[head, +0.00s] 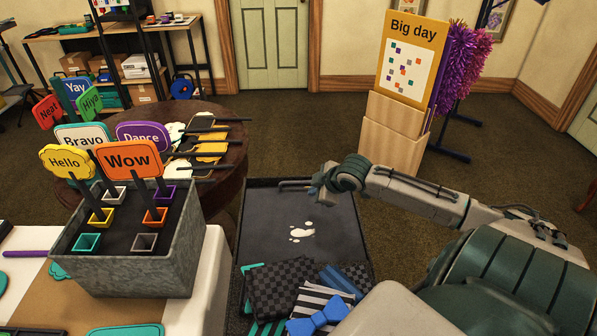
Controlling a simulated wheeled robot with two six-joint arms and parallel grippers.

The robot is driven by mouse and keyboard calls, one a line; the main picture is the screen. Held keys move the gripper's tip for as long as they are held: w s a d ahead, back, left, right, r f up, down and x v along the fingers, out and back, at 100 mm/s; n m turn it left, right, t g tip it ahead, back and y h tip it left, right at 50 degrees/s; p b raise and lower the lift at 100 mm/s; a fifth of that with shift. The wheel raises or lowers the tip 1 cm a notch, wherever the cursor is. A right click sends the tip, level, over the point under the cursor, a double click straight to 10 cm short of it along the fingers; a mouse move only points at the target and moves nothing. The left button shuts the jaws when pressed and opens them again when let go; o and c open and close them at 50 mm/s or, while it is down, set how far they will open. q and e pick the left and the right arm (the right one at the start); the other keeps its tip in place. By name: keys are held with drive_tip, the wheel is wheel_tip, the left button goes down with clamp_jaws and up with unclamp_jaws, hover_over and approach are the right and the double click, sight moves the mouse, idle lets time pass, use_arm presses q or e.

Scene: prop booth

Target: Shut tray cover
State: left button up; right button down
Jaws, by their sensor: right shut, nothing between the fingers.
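A dark tray (236,290) stands in the middle, right of the grey planter. Its near end is uncovered and holds checkered cloths (285,283), striped pieces and a blue bow tie (318,316). A dark panel with a white mark, which looks like the tray cover (275,222), lies beyond them; its exact tilt is hard to tell. A bar handle (293,184) sits at its far edge. My right gripper (318,191) is shut and empty, close to the right end of the handle; I cannot tell if they touch. My left gripper is out of view.
A grey planter (150,270) of word signs stands on a white table at left. Behind it is a round dark table (225,175) with props on sticks. A "Big day" board (408,60) in a wooden stand is beyond my right arm. Carpet between is clear.

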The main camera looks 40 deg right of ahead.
approach(300, 199)
drive_tip(key=w+f, duration=0.1)
drive_tip(key=w+a+f, duration=0.1)
drive_tip(key=w+f, duration=0.1)
drive_tip(key=shift+w+a, duration=0.3)
drive_tip(key=shift+w, duration=0.1)
drive_tip(key=w+d, duration=0.1)
drive_tip(key=w+d+p, duration=0.1)
drive_tip(key=shift+w+r, duration=0.1)
drive_tip(key=shift+w, duration=0.2)
drive_tip(key=shift+w+d, duration=0.25)
drive_tip(key=shift+w, duration=0.1)
